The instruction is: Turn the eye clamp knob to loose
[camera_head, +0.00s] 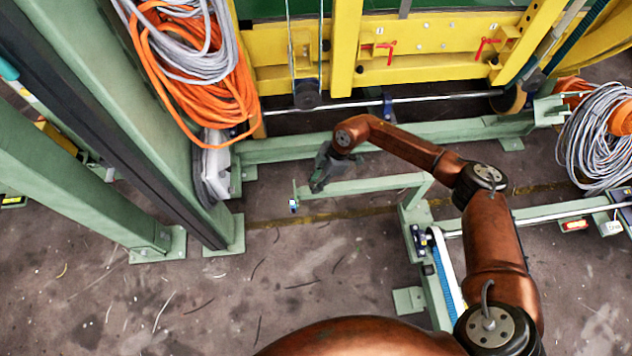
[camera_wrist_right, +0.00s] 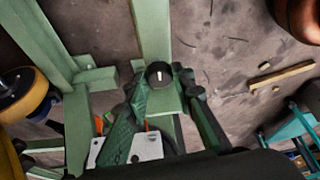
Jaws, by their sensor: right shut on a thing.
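The knob (camera_wrist_right: 159,74) is a black round cap with a white pointer line, seen in the right wrist view at the end of a pale green beam (camera_wrist_right: 153,30). The pointer runs nearly up and down in that view. My right gripper (camera_wrist_right: 160,82) is shut on the knob, with one dark finger on each side of it. In the head view my right gripper (camera_head: 318,181) is at the left end of the green beam (camera_head: 370,185), and the knob is hidden there. My left gripper is not in view.
Green posts (camera_head: 110,120) stand at the left, with orange and grey cable coils (camera_head: 195,70) hanging above. A yellow frame (camera_head: 420,68) with red handles is behind. A green stand (camera_head: 425,255) is at the right.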

